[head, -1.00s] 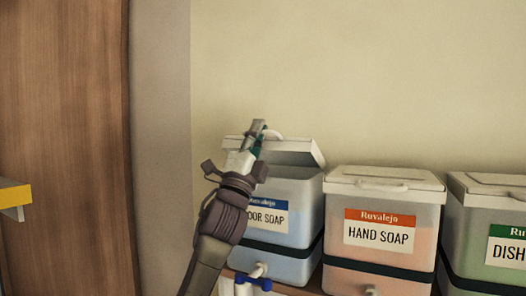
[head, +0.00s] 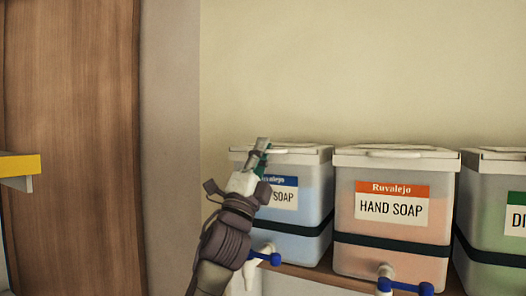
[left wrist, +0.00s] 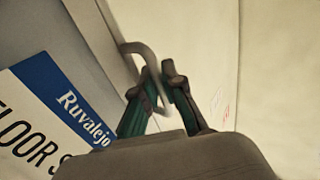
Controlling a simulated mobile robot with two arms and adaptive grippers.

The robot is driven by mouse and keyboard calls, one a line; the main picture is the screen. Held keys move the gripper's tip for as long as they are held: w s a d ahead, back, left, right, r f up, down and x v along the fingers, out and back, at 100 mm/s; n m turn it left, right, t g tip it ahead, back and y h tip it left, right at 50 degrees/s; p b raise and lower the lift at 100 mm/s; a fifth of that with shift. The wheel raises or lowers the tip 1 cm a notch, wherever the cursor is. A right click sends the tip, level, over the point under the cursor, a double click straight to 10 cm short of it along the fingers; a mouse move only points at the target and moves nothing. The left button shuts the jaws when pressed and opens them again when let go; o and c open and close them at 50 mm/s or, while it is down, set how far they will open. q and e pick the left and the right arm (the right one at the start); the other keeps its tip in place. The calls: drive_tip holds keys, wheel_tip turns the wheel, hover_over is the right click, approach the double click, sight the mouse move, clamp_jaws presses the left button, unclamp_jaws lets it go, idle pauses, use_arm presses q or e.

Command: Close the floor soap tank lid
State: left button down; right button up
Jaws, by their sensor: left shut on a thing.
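The floor soap tank (head: 307,222) is a translucent bluish box with a blue-topped label, partly hidden behind my left arm. Its white lid (head: 312,154) lies flat across the tank top, with no gap that I can see. My left gripper (head: 263,147) is at the front edge of the lid. In the left wrist view, its fingers (left wrist: 158,84) are shut on the lid's pale looped handle (left wrist: 147,52), beside the FLOOR SOAP label (left wrist: 50,115). My right gripper is in neither view.
The hand soap tank (head: 345,225) stands close on the right, with another green tank (head: 485,215) beyond it. They sit on a wooden shelf (head: 330,277). Blue-handled taps (head: 405,286) stick out in front. A yellow-edged board (head: 20,165) is at far left.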

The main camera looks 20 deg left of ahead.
use_arm(q)
drive_tip(key=shift+w+d+f, duration=0.1)
drive_tip(key=shift+w+f, duration=0.05)
drive_tip(key=shift+f, duration=0.3)
drive_tip(key=c, duration=1.7)
unclamp_jaws()
drive_tip(key=shift+o, duration=0.8)
drive_tip(key=shift+s+r, duration=0.15)
drive_tip(key=shift+s, duration=0.05)
drive_tip(key=v, duration=1.2)
